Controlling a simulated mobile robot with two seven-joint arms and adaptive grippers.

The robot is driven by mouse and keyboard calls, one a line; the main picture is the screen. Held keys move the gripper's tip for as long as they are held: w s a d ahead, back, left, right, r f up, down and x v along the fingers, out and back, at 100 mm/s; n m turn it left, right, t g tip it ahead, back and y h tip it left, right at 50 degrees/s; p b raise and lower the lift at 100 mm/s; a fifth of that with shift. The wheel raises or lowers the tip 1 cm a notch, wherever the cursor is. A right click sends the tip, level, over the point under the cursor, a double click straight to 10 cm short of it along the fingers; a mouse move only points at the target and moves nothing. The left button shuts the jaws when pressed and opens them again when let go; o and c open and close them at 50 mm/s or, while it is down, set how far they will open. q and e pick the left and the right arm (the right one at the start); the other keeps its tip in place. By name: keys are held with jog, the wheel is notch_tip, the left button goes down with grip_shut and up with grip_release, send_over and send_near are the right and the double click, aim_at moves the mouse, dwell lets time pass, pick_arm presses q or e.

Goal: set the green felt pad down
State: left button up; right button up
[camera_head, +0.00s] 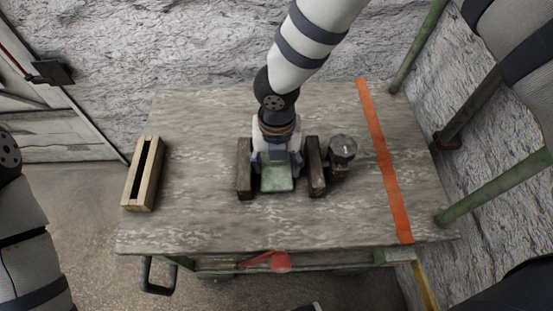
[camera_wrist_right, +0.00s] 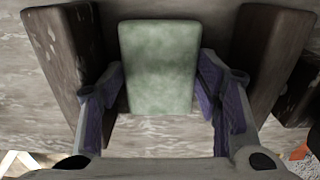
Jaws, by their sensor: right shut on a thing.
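The green felt pad (camera_head: 278,178) is a pale green block between two dark wooden blocks in the head view. My right gripper (camera_head: 277,160) reaches down from above and is shut on the pad. In the right wrist view the pad (camera_wrist_right: 160,65) sits between the two purple-lined fingers of the gripper (camera_wrist_right: 160,95). The left dark block (camera_head: 244,182) and the right dark block (camera_head: 315,167) flank it with small gaps. Whether the pad touches the table cannot be told. My left gripper is not in view; only part of the arm shows at the left edge.
The wooden table (camera_head: 200,225) carries a slotted light wood box (camera_head: 144,174) at the left. A dark piece with a round grey top (camera_head: 342,148) stands right of the right block. An orange strip (camera_head: 384,160) crosses the table's right side. The table's front left is clear.

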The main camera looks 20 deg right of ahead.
jog(key=o, duration=1)
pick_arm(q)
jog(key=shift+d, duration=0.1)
pick_arm(e)
jog(key=shift+w+a+r, duration=0.1)
jog(key=shift+a, duration=0.05)
jog(key=shift+r+p, duration=0.75)
jog(key=shift+r, duration=1.25)
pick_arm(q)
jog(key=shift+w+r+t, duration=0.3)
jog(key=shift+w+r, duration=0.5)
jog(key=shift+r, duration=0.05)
pick_arm(e)
jog(key=shift+f, duration=0.1)
